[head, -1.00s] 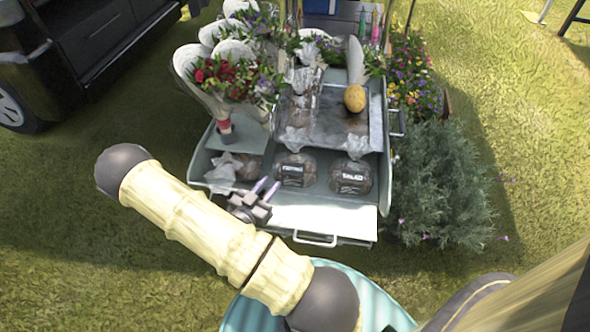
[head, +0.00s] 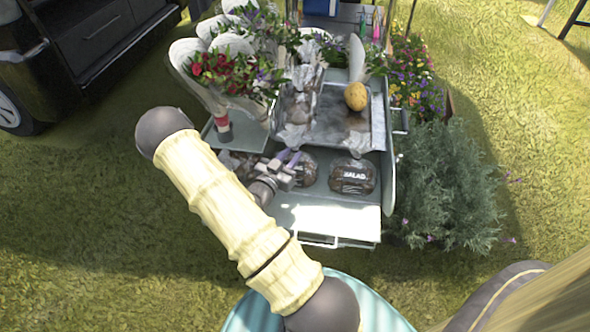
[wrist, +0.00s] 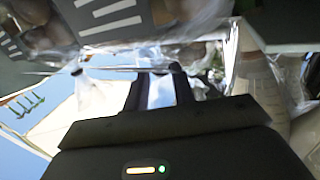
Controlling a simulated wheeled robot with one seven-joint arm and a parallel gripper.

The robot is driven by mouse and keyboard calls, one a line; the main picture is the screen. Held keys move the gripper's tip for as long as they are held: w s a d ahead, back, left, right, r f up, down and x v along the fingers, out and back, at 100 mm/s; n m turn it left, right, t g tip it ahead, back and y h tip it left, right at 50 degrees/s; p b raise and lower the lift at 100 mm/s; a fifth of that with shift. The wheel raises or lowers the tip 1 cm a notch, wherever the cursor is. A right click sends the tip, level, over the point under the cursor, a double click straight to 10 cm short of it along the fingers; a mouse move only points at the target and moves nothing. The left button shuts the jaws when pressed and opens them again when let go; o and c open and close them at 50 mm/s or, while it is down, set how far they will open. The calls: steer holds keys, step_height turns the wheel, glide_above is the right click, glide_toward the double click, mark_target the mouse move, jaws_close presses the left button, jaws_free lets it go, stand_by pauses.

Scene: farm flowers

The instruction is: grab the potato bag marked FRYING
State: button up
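A clear bag of brown potatoes (head: 308,170) sits in the middle of the cart's front tray, partly hidden by my gripper. Its label, reading FRYING a second ago, is covered now. A bag marked SALAD (head: 352,176) stands to its right. My gripper (head: 289,157) is at the left side of the middle bag. In the wrist view my gripper's two dark fingers (wrist: 160,92) are apart with nothing clear between them. Part of a bag with a white-striped label (wrist: 108,14) fills the top of that view; its words are unreadable.
The cart's front tray (head: 325,215) has a bare bright area before the bags and a handle. Wrapped bouquets (head: 232,82) rise at the left. A bush (head: 445,185) stands right.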

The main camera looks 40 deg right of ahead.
mark_target(293, 154)
steer(key=b+x, duration=0.2)
steer(key=x, duration=0.1)
steer(key=b+x, duration=0.1)
steer(key=shift+w+d+f, duration=0.15)
steer(key=shift+d+f, duration=0.05)
steer(key=shift+f, duration=0.15)
steer(key=shift+w+d+r, duration=0.1)
steer(key=shift+w+d, duration=0.05)
steer(key=shift+d, duration=0.15)
jaws_close()
steer(key=shift+r, duration=0.1)
stand_by(1.3)
